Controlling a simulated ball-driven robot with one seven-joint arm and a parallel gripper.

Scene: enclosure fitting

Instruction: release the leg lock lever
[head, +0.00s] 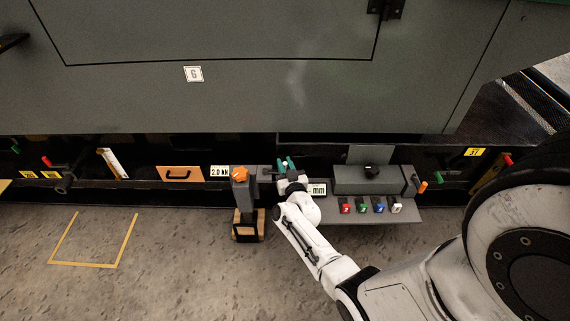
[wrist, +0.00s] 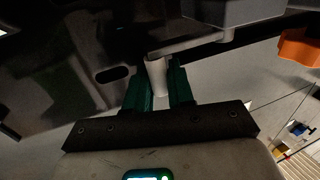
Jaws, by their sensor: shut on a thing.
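The leg lock lever is a pale rounded handle (wrist: 156,76) hanging from a grey bar in the wrist view. My gripper (wrist: 160,85) has its green fingers on either side of the handle and is shut on it. In the head view my gripper (head: 286,163) is at the dark underside of the enclosure, just right of the grey leg (head: 242,194). The leg has an orange knob (head: 239,173) on top and stands at a wooden block (head: 261,222). The lever's pivot cannot be made out clearly.
A grey shelf (head: 405,215) with several coloured knobs and a grey box (head: 360,181) lies to the right of my gripper. A "2.0 kN" label (head: 220,171) and an orange-brown panel (head: 180,174) are to the left. The floor below, with a yellow outline (head: 82,264), is clear.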

